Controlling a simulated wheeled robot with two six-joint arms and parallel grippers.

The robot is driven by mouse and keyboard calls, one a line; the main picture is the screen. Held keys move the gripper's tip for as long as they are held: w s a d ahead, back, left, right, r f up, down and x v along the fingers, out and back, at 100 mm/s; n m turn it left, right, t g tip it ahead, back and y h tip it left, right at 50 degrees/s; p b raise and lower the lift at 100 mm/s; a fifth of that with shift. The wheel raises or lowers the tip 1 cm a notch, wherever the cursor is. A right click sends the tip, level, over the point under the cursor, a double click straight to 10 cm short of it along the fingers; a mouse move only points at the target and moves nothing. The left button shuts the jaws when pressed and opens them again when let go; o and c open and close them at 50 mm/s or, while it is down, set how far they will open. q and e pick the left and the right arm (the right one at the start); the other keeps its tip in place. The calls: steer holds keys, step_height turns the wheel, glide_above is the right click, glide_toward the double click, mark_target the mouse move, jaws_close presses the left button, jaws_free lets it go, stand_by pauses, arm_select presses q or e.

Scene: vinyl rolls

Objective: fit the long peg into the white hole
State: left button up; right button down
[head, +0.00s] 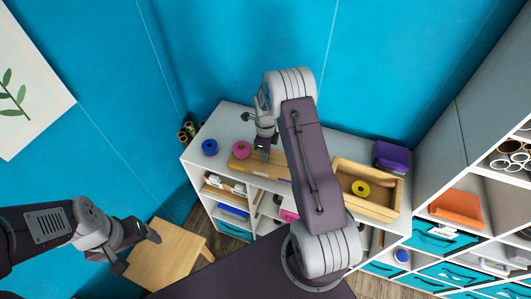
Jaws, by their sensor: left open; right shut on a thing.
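My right gripper (263,153) points down over a light wooden board (280,171) on top of the white shelf unit. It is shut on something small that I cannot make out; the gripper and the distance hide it. I cannot pick out the long peg or the white hole for certain. A pink roll (241,149) is at the board's left end, just left of my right gripper. My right arm covers the board's right part. My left gripper (140,252) is open and empty at the lower left, above a wooden stool, far from the board.
A blue roll (210,147) lies on the white top (232,118) at left. A wooden tray (396,202) at right holds a yellow roll (361,188); a purple box (392,157) is behind it. The wooden stool (165,258) stands below left. Shelves with teal bins line the right.

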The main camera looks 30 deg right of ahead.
steer(key=shift+f, duration=0.25)
stand_by(0.3)
steer(key=shift+s+f, duration=0.15)
steer(key=shift+s, duration=0.05)
stand_by(0.7)
steer(key=c, duration=1.3)
jaws_free()
steer(key=shift+a, duration=0.1)
steer(key=shift+w, duration=0.1)
steer(key=shift+o, duration=0.3)
steer(key=shift+w, duration=0.1)
steer(key=o, duration=0.4)
